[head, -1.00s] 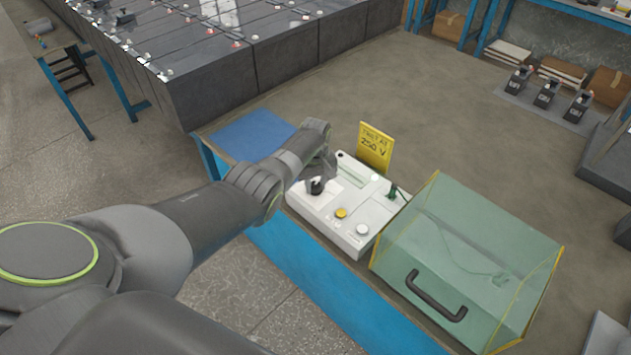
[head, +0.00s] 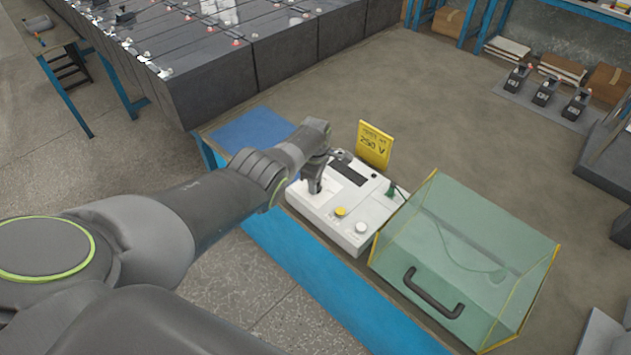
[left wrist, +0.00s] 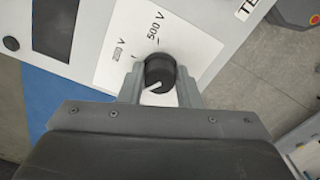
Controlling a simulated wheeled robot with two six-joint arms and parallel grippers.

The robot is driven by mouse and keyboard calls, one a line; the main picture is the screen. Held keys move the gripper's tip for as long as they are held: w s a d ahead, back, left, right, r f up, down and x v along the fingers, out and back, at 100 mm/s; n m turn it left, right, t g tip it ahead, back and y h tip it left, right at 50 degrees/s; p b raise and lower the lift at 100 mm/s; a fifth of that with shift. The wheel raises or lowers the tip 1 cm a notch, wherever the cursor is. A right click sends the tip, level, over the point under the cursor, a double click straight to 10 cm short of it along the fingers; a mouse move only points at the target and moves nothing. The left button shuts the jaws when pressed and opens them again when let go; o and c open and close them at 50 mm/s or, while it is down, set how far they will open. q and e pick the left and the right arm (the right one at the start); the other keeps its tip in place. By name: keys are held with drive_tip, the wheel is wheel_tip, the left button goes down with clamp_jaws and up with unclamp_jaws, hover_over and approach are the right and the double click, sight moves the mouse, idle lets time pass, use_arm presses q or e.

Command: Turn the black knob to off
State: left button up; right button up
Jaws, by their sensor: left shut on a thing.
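The black knob (left wrist: 160,71) sits on the white test box (head: 335,215), between the two fingers of my left gripper (left wrist: 160,84) in the left wrist view. The fingers are shut on its sides. The knob's white line points to the lower left, away from the printed "250 V" and "500 V" marks on the white label (left wrist: 135,45). No "off" mark shows. In the head view my left gripper (head: 316,183) reaches down onto the box and hides the knob. My right gripper is not in view.
A green clear cover (head: 470,260) with a black handle is close on the right. A blue mat (head: 252,128) lies left.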

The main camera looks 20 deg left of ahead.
use_arm(q)
drive_tip(key=shift+w+r+n, duration=0.15)
drive_tip(key=shift+n, duration=0.35)
drive_tip(key=o, duration=1)
drive_tip(key=shift+c, duration=0.2)
drive_tip(key=shift+r+p, duration=0.35)
drive_tip(key=shift+p, duration=0.05)
wheel_tip(320, 180, up, 8)
drive_tip(key=p, duration=0.4)
drive_tip(key=shift+f, duration=0.2)
wheel_tip(320, 180, up, 9)
